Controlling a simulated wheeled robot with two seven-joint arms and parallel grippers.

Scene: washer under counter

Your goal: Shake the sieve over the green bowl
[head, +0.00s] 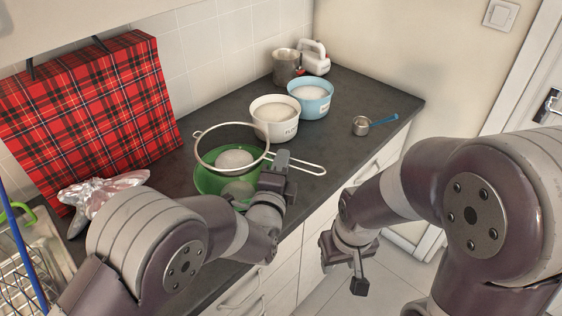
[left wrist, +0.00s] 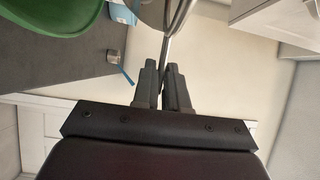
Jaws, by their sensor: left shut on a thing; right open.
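The sieve (head: 267,151) is a round mesh with a metal rim and a long wire handle. It is above the green bowl (head: 210,185), and a white mound shows through its mesh. My left gripper (head: 284,162) is shut on the sieve's handle (head: 310,166); the handle also shows between the fingers in the left wrist view (left wrist: 172,45). The green bowl stands on the dark counter, partly hidden by my left arm. It also shows in the left wrist view (left wrist: 45,18). My right gripper (head: 342,275) is open and empty, in front of the counter.
A white bowl (head: 276,133) and a blue bowl (head: 313,111), both with white contents, stand behind the sieve. A small metal cup with a blue handle (head: 361,126) lies at the right. A red plaid bag (head: 90,110) and crumpled foil (head: 100,192) are at the left.

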